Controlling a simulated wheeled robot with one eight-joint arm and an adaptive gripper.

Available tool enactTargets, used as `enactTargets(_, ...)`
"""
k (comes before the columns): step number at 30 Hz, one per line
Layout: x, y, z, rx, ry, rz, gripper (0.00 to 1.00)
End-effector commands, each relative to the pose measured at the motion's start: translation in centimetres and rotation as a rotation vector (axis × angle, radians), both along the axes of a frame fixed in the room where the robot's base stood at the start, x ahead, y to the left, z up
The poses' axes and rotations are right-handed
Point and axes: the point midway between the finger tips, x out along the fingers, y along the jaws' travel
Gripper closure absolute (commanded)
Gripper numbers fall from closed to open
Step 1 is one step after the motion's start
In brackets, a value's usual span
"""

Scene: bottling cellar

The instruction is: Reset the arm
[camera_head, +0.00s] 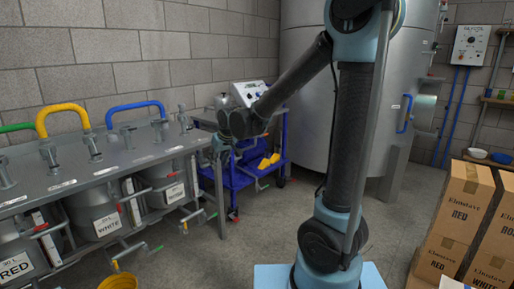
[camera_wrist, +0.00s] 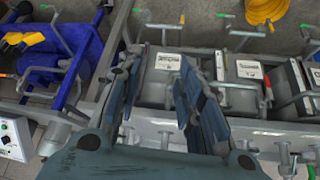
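My arm rises from the floor in the middle of the head view and bends over to the left. My gripper (camera_head: 223,152) hangs near the right end of the metal bench, pointing downward. In the wrist view my gripper (camera_wrist: 163,62) shows two blue-grey fingers standing apart. Nothing is between them except the view of the bench and kegs beyond. Whether the fingers touch the bench cannot be told.
The metal bench (camera_head: 85,178) carries valves and coloured hoses, with labelled kegs (camera_head: 103,222) below. A blue cart (camera_head: 240,178) stands behind my gripper. A steel tank (camera_head: 300,100) is at the back. Cartons (camera_head: 462,207) are stacked right. Some floor is clear.

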Motion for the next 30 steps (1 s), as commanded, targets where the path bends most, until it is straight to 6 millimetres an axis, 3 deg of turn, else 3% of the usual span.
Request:
enactTargets(3,-1.0,-4.7,0.7,-0.017,0.022,-0.055,0.66)
enactTargets(15,-6.7,-18.1,1.2,-0.067,0.107,-0.223,0.66)
enactTargets(24,-12.7,-25.8,0.0,-0.093,0.177,-0.348,0.66)
enactTargets(30,-17.2,-29.8,-1.5,-0.104,0.226,-0.431,0.66)
